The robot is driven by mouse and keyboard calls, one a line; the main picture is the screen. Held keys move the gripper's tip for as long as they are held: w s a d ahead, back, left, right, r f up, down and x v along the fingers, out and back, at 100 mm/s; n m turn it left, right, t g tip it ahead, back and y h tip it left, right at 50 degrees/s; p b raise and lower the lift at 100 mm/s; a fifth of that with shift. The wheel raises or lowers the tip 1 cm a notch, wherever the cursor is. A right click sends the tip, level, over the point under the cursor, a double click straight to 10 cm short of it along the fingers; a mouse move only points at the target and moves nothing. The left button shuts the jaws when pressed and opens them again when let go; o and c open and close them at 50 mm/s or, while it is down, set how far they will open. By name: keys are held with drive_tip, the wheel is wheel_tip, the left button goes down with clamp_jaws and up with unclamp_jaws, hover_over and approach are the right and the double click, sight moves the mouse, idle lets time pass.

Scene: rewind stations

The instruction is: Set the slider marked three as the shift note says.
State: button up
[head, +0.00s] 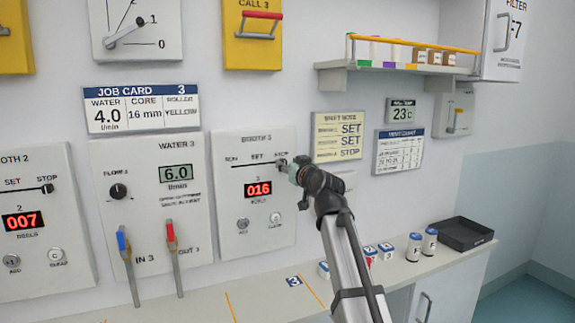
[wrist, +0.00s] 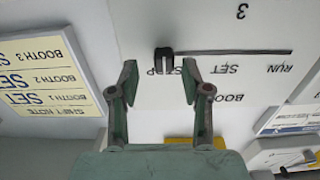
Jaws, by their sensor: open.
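The booth 3 panel (head: 228,223) has a slider track marked RUN, SET and STOP. Its dark slider knob (wrist: 164,61) is at the STOP end in the wrist view, where the panel appears upside down. My gripper (wrist: 159,77) is open, with one finger on each side of the knob. I cannot tell whether either finger touches it. In the head view my gripper (head: 299,171) is at the STOP end and partly hides the knob. The shift note (head: 339,137) reads SET, SET, STOP down its lines; the wrist view shows its booth names, with BOOTH 3 last.
The booth 2 panel (head: 25,225) has its knob at STOP. The water 3 panel (head: 155,215) has blue and red valve handles. A shelf (head: 395,79) is above right. Several marked cylinders and a black tray (head: 461,233) stand on the counter below.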

drive_tip(key=v, duration=1)
drive_tip(key=shift+s, duration=0.25)
drive_tip(key=shift+d, duration=0.15)
